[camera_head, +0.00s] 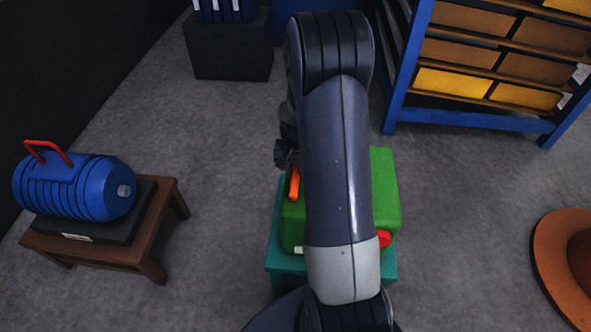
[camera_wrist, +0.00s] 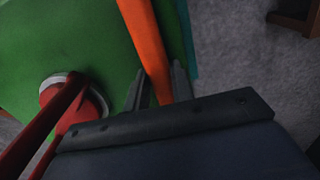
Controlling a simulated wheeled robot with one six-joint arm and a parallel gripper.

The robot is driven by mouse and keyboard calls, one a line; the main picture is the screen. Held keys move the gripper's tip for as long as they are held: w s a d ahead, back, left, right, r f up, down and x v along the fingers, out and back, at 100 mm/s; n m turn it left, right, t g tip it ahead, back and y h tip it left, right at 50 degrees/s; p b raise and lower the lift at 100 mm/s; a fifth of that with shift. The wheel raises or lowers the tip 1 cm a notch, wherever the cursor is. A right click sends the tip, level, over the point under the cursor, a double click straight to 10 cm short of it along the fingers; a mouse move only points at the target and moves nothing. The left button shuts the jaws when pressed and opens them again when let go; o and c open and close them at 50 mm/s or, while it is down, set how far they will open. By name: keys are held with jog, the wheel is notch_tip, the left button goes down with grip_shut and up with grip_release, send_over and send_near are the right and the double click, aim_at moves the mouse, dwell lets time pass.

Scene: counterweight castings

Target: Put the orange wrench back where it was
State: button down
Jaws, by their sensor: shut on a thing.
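The orange wrench (camera_head: 294,184) shows as a short orange bar left of my arm in the head view, over the left part of a green block-like object (camera_head: 385,190). In the wrist view the wrench (camera_wrist: 143,38) runs from the top edge down between the two dark fingers of my gripper (camera_wrist: 160,88), which is shut on it. My gripper (camera_head: 284,153) is partly hidden behind my arm in the head view. The green object stands on a teal stand (camera_head: 283,262). I cannot tell whether the wrench touches the green surface.
A red round part (camera_head: 384,238) sits on the green object's front right. A blue motor-like machine (camera_head: 75,187) stands on a brown table (camera_head: 150,250) at left. A blue shelf (camera_head: 470,118) with yellow bins is at back right, an orange-brown round object (camera_head: 555,250) at right. Grey floor lies between.

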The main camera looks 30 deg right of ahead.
aim_at(295, 172)
jog(key=c, duration=1.2)
grip_release()
notch_tip(295, 172, up, 12)
jog(key=p, duration=0.2)
jog(key=shift+r, duration=0.15)
